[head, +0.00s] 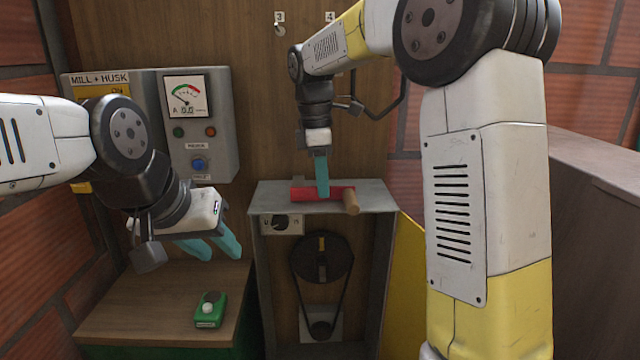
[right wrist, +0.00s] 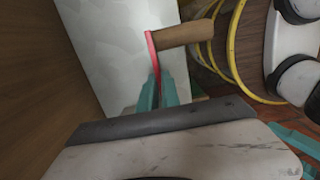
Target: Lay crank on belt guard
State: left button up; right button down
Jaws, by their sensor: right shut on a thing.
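The crank has a red arm (head: 339,193) and a wooden handle (head: 351,203). In the head view it is at the top of the grey belt guard (head: 270,197), its handle end toward the front right. My right gripper (head: 322,194) points down and is shut on the red arm. I cannot tell whether the crank touches the top. My left gripper (head: 222,252) is open and empty, over the wooden cabinet at left.
A control box with a gauge (head: 188,97) is on the wall at left. A green device (head: 210,309) lies on the wooden cabinet top (head: 150,310). A belt and pulleys (head: 322,258) show inside the guard's open front. A yellow panel (head: 408,285) stands right of it.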

jog(key=shift+f, duration=0.15)
jog(key=c, duration=1.6)
grip_release()
jog(key=shift+o, duration=0.2)
jog(key=r, duration=0.7)
jog(key=shift+a+r, duration=0.25)
jog(key=shift+a, duration=0.05)
jog(key=s+d+f+m+t+y, duration=0.1)
jog(key=s+d+f+m+t, duration=0.2)
jog(key=s+m, duration=0.5)
jog(key=s+d+f+m+t+y, duration=0.2)
jog(key=s+d+f+m, duration=0.4)
jog(key=s, duration=0.6)
jog(key=d+m+t, duration=0.1)
jog(key=d+m, duration=0.1)
jog(key=m, duration=0.1)
jog(key=shift+s+d, duration=0.2)
jog(key=shift+s, duration=0.1)
